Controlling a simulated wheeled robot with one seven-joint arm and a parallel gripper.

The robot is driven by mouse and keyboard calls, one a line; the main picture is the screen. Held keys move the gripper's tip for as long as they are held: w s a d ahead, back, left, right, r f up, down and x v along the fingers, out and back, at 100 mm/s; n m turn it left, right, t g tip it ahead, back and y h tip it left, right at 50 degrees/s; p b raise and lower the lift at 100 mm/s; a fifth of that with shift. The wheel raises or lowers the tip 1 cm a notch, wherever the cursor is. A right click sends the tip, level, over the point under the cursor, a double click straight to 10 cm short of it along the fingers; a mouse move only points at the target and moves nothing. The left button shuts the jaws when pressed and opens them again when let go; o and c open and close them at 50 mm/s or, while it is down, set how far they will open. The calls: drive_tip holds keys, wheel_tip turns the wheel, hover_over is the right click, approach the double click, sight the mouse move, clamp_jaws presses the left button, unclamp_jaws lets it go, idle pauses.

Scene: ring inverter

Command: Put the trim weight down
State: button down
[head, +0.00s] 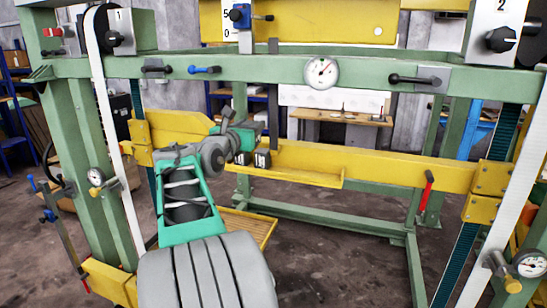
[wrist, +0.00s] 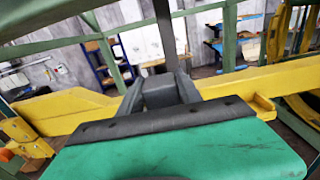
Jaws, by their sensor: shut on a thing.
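My gripper (head: 259,143) is at the yellow beam in the middle of the head view, above the left end of a yellow tray (head: 310,178). It is shut on the trim weight, a dark grey block (wrist: 160,93) seen between the dark fingers in the wrist view. In the head view, two small dark blocks with pale marks, one left (head: 240,158) and one right (head: 262,160), show just under my gripper. I cannot tell which of them is held, or whether the held weight touches the tray.
The yellow beam (head: 400,168) spans the green frame (head: 420,72). A red-handled lever (head: 426,190) is on its right part. A round dial (head: 321,72) sits on the upper green rail. The tray right of my gripper looks empty. A dark vertical bar (head: 273,90) stands just behind my gripper.

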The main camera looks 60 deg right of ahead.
sight(286, 151)
drive_tip(key=s+d+f+b, duration=0.1)
drive_tip(key=d+f+b, duration=0.1)
drive_tip(key=d+f, duration=0.2)
drive_tip(key=s+d+f+b, duration=0.1)
drive_tip(key=s+d+f, duration=0.1)
drive_tip(key=d+f, duration=0.2)
drive_tip(key=s+d+f+b, duration=0.1)
drive_tip(key=d+f+b, duration=0.1)
drive_tip(key=d+f, duration=0.2)
drive_tip(key=shift+s+d+f+b, duration=0.15)
drive_tip(key=shift+d+f+b, duration=0.1)
drive_tip(key=shift+d+b, duration=0.15)
drive_tip(key=shift+f, duration=0.1)
drive_tip(key=shift+a+r, duration=0.1)
drive_tip(key=shift+r, duration=0.1)
drive_tip(key=shift+f, duration=0.2)
drive_tip(key=c, duration=0.8)
unclamp_jaws()
drive_tip(key=shift+f, duration=0.25)
